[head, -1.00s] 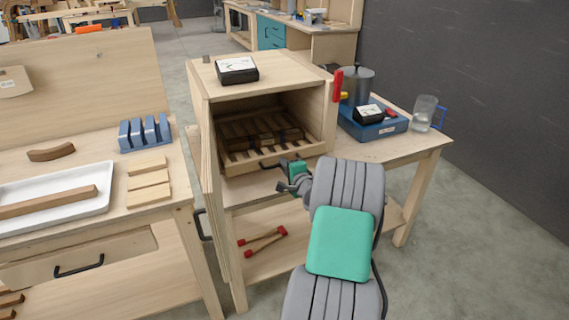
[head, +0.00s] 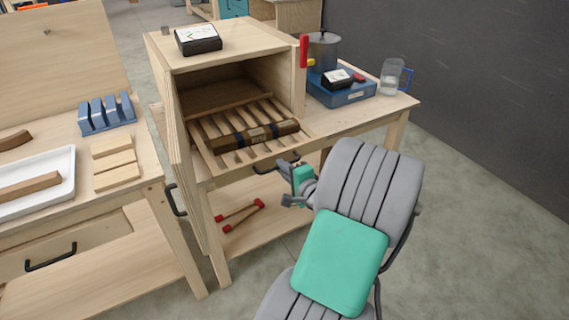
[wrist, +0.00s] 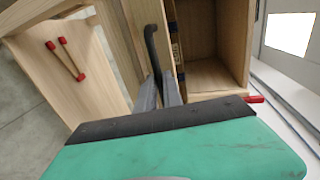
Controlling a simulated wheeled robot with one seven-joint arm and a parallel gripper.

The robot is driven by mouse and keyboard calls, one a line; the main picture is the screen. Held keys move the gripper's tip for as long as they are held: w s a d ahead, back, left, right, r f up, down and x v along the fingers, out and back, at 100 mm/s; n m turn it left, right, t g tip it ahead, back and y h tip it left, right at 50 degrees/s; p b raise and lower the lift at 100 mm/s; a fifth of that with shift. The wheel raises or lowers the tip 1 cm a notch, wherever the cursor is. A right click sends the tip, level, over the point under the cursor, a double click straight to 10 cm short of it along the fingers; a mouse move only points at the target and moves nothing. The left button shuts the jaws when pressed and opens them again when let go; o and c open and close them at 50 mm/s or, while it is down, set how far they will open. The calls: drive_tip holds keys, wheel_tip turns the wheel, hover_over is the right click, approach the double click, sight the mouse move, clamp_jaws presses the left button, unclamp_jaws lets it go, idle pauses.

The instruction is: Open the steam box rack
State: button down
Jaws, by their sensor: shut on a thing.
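The steam box (head: 225,55) is a pale wooden box on a bench, its door (head: 172,140) swung open at the left. Its slatted rack (head: 222,152) is pulled partly out of the opening. A bundle of dark brown strips with blue bands (head: 255,136) lies across the slats. The rack's black handle (head: 277,165) is on its front edge. My gripper (head: 287,182) is shut on this handle. In the wrist view, the fingers (wrist: 160,92) close around the lower end of the handle (wrist: 152,45). My gripper hides part of the handle.
A black box (head: 198,41) sits on top of the steam box. A pot (head: 322,52), a blue unit (head: 340,93) and a jug (head: 393,77) stand to the right. Red-tipped sticks (head: 240,214) lie on the lower shelf. A workbench with a white tray (head: 60,165) stands at left.

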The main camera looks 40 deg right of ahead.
idle(0.3)
drive_tip(key=c, duration=1.8)
unclamp_jaws()
drive_tip(key=shift+s, duration=0.1)
drive_tip(key=v, duration=0.7)
drive_tip(key=shift+s+a, duration=0.1)
drive_tip(key=shift+s, duration=0.3)
